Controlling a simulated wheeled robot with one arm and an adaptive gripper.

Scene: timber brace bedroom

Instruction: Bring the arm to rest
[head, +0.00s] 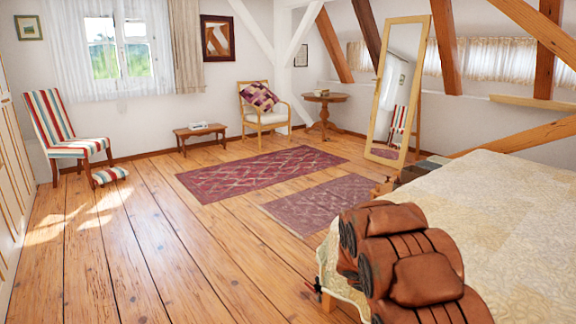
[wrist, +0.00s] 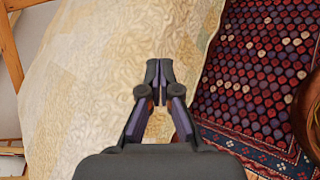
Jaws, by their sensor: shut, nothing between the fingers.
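My gripper (wrist: 159,75) shows in the wrist view with its two dark fingertips together and nothing held between them. It is over the edge of a cream quilted bedspread (wrist: 95,75), and a dark red and blue patterned rug (wrist: 255,75) shows to the right. I cannot tell the height of the fingertips above the bedspread.
The bed (head: 500,200) fills the lower right of the head view. A leaning mirror (head: 400,90), a round table (head: 323,110) and a striped chair (head: 65,120) stand farther off. The wooden floor (head: 150,240) is largely clear.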

